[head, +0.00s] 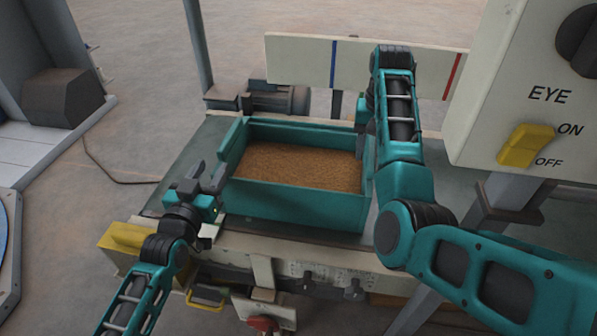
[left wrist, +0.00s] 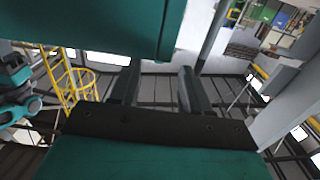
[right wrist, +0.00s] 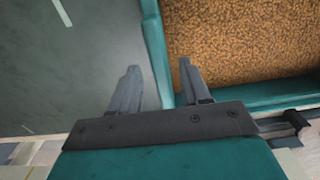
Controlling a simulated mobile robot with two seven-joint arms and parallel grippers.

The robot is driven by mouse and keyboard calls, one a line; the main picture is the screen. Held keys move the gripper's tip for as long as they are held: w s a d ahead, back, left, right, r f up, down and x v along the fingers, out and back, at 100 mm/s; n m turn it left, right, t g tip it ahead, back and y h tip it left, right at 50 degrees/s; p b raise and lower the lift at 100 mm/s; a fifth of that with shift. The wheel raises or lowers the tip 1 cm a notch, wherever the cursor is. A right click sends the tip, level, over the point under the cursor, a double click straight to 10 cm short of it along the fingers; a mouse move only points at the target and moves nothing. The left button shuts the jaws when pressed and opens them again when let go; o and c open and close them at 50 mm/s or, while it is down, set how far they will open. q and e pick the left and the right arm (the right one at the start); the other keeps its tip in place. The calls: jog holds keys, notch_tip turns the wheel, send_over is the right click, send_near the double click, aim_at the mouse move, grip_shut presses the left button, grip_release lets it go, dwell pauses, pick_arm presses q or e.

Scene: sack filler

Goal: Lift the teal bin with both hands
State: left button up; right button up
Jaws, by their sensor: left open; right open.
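The teal bin (head: 290,205), an open box filled with brown grain (head: 300,167), sits on the grey bench top. My left gripper (head: 208,175) is open beside the bin's left wall. In the left wrist view the bin (left wrist: 90,22) fills the upper left, beyond the open fingers (left wrist: 158,72); contact cannot be told. My right gripper (head: 366,112) is open at the bin's right wall, partly hidden by its own arm. In the right wrist view its fingers (right wrist: 158,68) are on either side of the bin's wall (right wrist: 155,45), one outside and one towards the grain.
A pale board (head: 300,60) with blue and red stripes stands behind the bin. A motor (head: 275,98) is at the back left. A control box (head: 500,140) with a yellow switch hangs at the right. A yellow block (head: 125,238) is at the bench's front left.

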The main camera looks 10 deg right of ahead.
aim_at(219, 154)
pick_arm(q)
jog(key=shift+x, duration=3.2)
pick_arm(e)
jog(key=shift+f, duration=3.15)
pick_arm(q)
jog(key=shift+c, duration=0.4)
pick_arm(e)
jog(key=shift+c, duration=0.4)
pick_arm(q)
grip_shut()
pick_arm(e)
grip_shut()
pick_arm(q)
jog(key=shift+r, duration=0.25)
pick_arm(e)
jog(key=shift+w+r, duration=0.1)
jog(key=shift+r, duration=0.15)
